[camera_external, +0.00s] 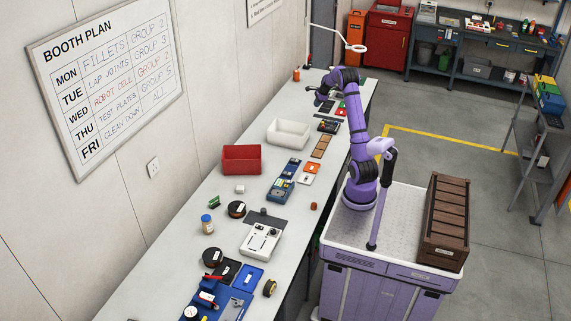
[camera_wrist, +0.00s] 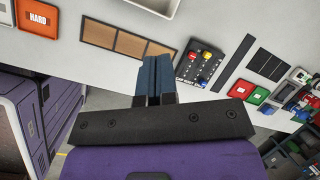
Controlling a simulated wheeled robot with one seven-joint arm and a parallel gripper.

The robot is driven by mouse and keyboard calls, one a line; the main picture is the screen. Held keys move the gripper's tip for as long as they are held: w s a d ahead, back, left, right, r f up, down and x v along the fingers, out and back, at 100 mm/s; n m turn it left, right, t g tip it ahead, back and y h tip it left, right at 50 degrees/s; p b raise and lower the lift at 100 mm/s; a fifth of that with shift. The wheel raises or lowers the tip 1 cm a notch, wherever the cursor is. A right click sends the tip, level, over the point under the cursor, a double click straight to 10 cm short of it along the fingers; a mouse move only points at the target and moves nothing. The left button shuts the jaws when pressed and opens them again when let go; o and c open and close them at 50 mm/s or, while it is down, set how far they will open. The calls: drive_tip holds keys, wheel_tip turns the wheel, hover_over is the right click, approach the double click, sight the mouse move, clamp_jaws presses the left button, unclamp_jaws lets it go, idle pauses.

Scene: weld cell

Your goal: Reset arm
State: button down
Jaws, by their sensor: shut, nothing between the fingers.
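My purple arm rises from its cart and reaches over the far part of the long bench (camera_external: 180,245). My gripper (camera_external: 319,100) is at the far end of the arm, above the bench, small in the external view. In the wrist view my gripper (camera_wrist: 156,78) shows its two blue fingertips pressed together, with nothing between them. Below and beyond the fingers lie a brown panelled tray (camera_wrist: 130,42) and a dark board with coloured knobs (camera_wrist: 201,62).
A white bin (camera_external: 288,134) and a red bin (camera_external: 241,159) stand on the bench along the wall. A white ring lamp (camera_external: 356,47) stands near the far end. A brown slatted crate (camera_external: 446,222) sits on my cart. Open floor lies to the right.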

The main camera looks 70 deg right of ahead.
drive_tip(key=w+a+r+n, duration=0.1)
drive_tip(key=a+r+n, duration=0.5)
drive_tip(key=a, duration=0.6)
drive_tip(key=w+a+r+n, duration=0.1)
drive_tip(key=a+r+n, duration=0.3)
drive_tip(key=a+r, duration=0.6)
drive_tip(key=s+a+r+n, duration=0.1)
drive_tip(key=s+a+n, duration=0.25)
drive_tip(key=a, duration=0.55)
drive_tip(key=s+a+r+n, duration=0.1)
drive_tip(key=s+a+n, duration=0.25)
drive_tip(key=a, duration=0.65)
drive_tip(key=s+a+f+n+t, duration=0.1)
drive_tip(key=s+a+f+n, duration=0.1)
drive_tip(key=s+a+n, duration=1)
drive_tip(key=s+a, duration=0.1)
drive_tip(key=s, duration=0.4)
drive_tip(key=shift+a+f, duration=0.15)
drive_tip(key=shift+w, duration=0.1)
